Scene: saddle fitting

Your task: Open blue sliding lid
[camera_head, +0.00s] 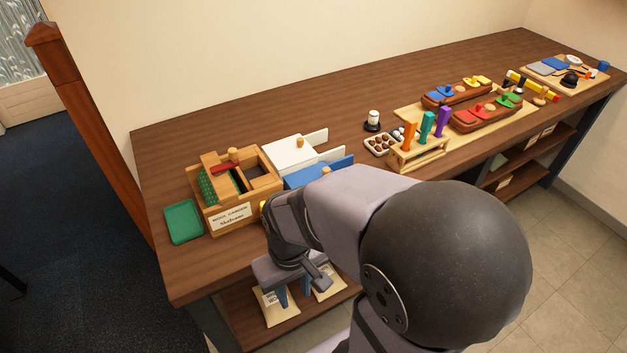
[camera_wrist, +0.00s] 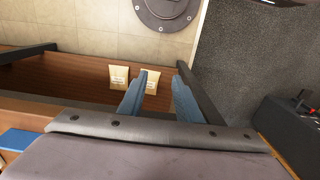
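The blue sliding lid (camera_head: 305,174) lies on the bench, beside and in front of the white lid box (camera_head: 290,153). A small wooden knob (camera_head: 325,171) shows near its middle. My arm hides its near right part. My gripper (camera_head: 295,296) hangs at the bench's front edge, below and in front of the lid and clear of it. In the wrist view its two blue-grey fingers (camera_wrist: 161,85) stand apart with nothing between them. A blue piece (camera_wrist: 17,140) at the lower left of the wrist view looks like part of the lid, but I cannot be sure.
A wooden carrier box (camera_head: 232,217) and a green tray (camera_head: 183,222) stand left of the lid. A rack with coloured handles (camera_head: 420,152) stands to the right. The lower shelf (camera_head: 250,330) holds pale packets. Bare bench lies behind the boxes.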

